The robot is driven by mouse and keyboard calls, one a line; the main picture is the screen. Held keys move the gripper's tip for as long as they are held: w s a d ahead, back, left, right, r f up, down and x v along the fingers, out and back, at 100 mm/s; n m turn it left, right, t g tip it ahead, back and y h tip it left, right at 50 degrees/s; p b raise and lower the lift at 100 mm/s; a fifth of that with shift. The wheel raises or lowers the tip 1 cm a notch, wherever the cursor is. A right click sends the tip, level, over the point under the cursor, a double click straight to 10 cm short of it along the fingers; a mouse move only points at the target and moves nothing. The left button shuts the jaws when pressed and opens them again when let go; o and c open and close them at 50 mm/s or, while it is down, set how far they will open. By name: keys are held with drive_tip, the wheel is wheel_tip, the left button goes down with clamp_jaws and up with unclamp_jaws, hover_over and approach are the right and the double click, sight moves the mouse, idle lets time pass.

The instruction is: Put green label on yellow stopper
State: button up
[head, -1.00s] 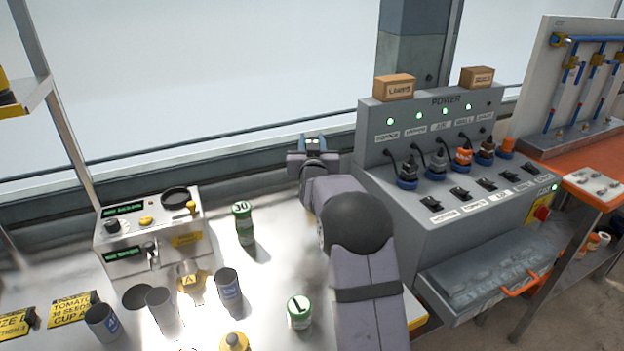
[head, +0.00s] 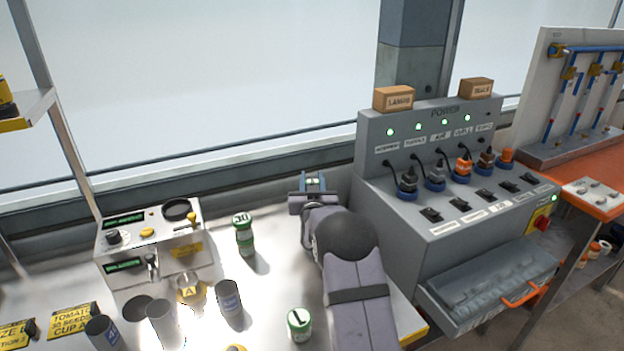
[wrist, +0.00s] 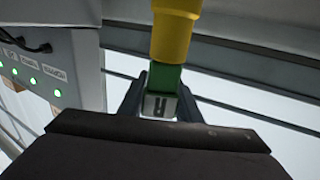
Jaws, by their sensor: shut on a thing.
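My gripper (head: 315,183) is at the back of the bench, near the window sill and left of the power console. In the wrist view, its fingers (wrist: 160,103) are shut on a small green block with a pale, dark-marked face, which I take as the green label (wrist: 164,77). A yellow cylinder (wrist: 175,32), perhaps the yellow stopper, lines up with the green block and runs out of the top of the view. I cannot tell whether they touch. In the head view, the held piece is too small to make out clearly.
The grey power console (head: 400,225) stands close to the right of my arm. A green-and-white jar (head: 244,238), another such jar (head: 299,325), a dark cup (head: 229,300) and the dispenser box (head: 125,235) stand left of it. Bare bench lies between the jars and my arm.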

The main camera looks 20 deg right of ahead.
drive_tip(key=shift+f, duration=0.15)
drive_tip(key=o, duration=1)
drive_tip(key=shift+s+a, duration=0.2)
drive_tip(key=shift+s, duration=0.35)
drive_tip(key=b+v, duration=0.2)
drive_tip(key=v, duration=0.9)
drive_tip(key=shift+w, duration=0.1)
